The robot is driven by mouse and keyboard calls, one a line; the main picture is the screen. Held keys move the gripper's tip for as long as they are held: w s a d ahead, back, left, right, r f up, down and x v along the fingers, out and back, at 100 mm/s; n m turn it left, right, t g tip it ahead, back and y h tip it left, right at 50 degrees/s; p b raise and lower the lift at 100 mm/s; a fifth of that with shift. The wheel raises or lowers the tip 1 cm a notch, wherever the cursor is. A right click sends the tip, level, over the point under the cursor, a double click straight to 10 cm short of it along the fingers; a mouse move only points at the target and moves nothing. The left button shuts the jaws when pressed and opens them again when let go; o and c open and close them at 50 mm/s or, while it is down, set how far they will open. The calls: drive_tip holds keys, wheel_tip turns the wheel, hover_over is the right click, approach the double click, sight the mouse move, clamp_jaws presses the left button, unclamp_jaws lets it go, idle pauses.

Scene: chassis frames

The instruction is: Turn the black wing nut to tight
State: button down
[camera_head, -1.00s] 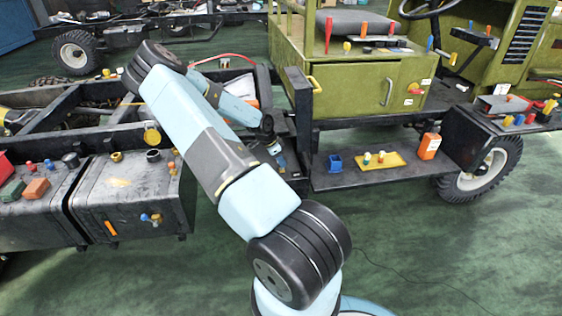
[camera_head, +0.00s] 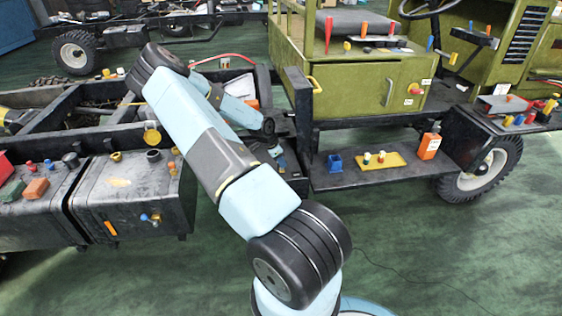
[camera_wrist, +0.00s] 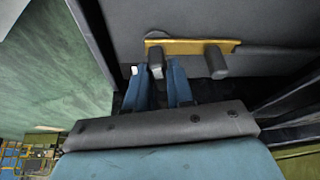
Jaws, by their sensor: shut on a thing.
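The black wing nut (camera_wrist: 155,58) shows in the wrist view as a dark upright piece at the left part of a yellow bar (camera_wrist: 190,46). My gripper (camera_wrist: 158,75) has its two blue fingers on either side of this piece and is shut on it. The fingertips hide part of its lower end. A second dark piece (camera_wrist: 215,62) stands at the bar's right end, apart from the fingers.
A dark grey panel (camera_wrist: 258,22) lies behind the yellow bar. Green floor (camera_head: 440,255) is open in front.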

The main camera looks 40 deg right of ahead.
drive_tip(key=shift+m, duration=0.3)
drive_tip(key=c, duration=1.1)
unclamp_jaws()
drive_tip(key=v, duration=1.3)
drive_tip(key=shift+w+r, duration=0.25)
drive_tip(key=shift+r, duration=0.05)
